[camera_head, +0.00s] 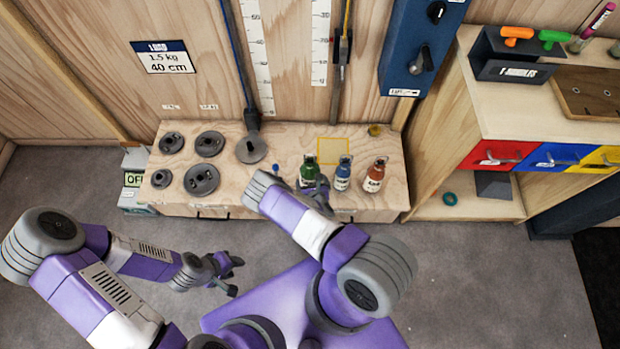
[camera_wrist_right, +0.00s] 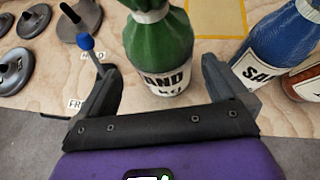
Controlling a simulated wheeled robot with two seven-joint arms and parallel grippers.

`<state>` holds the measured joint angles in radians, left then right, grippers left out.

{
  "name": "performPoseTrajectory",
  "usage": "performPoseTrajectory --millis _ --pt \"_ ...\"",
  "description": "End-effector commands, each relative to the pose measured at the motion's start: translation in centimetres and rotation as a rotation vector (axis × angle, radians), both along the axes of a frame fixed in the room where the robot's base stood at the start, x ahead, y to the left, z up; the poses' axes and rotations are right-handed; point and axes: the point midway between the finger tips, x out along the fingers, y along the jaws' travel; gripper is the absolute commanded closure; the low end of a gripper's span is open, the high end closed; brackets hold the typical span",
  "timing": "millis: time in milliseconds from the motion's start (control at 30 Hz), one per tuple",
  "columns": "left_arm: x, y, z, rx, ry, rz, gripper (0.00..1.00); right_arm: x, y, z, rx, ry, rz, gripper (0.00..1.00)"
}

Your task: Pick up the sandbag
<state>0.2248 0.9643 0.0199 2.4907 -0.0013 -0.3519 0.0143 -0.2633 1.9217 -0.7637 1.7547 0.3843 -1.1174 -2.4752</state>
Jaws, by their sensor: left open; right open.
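Three small sandbags with tied necks and white labels stand in a row on the wooden bench: a green sandbag (camera_head: 308,171), a blue sandbag (camera_head: 343,174) and an orange sandbag (camera_head: 374,177). My right gripper (camera_head: 316,188) is at the green sandbag, partly hidden by its own arm. In the right wrist view the green sandbag (camera_wrist_right: 160,55) stands upright between the open fingers of my right gripper (camera_wrist_right: 162,92), with gaps at both sides. The blue sandbag (camera_wrist_right: 283,45) is just right of the right finger. My left gripper (camera_head: 232,276) is open and empty above the floor.
A small blue-topped pin (camera_wrist_right: 86,43) is beside the left finger. Several grey weight discs (camera_head: 203,180) lie on the bench's (camera_head: 230,207) left side. A yellow square outline (camera_head: 333,151) lies behind the sandbags. A shelf with coloured drawers (camera_head: 497,155) stands at right.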

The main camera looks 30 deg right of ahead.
Motion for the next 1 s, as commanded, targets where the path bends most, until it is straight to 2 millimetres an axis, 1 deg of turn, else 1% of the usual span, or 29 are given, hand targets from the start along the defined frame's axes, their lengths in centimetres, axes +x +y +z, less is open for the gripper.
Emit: performPoseTrajectory --millis 200,333,467,633,1000 --pt "0.0 0.0 -1.8 0.000 0.000 0.000 0.57 2.4 -1.3 -2.0 0.002 -0.003 -0.004 0.00" --pt "0.0 0.0 -2.4 0.000 0.000 0.000 0.57 3.6 -1.6 -2.8 0.003 -0.002 -0.002 0.00" --pt "0.0 0.0 -2.5 0.000 0.000 0.000 0.57 4.0 -1.8 -3.0 0.002 0.001 -0.003 0.00" --pt "0.0 0.0 -2.4 0.000 0.000 0.000 0.57 4.0 -1.8 -2.9 0.002 0.001 -0.003 0.00" --pt "0.0 0.0 -2.4 0.000 0.000 0.000 0.57 3.9 -1.7 -2.9 0.003 0.001 -0.003 0.57"
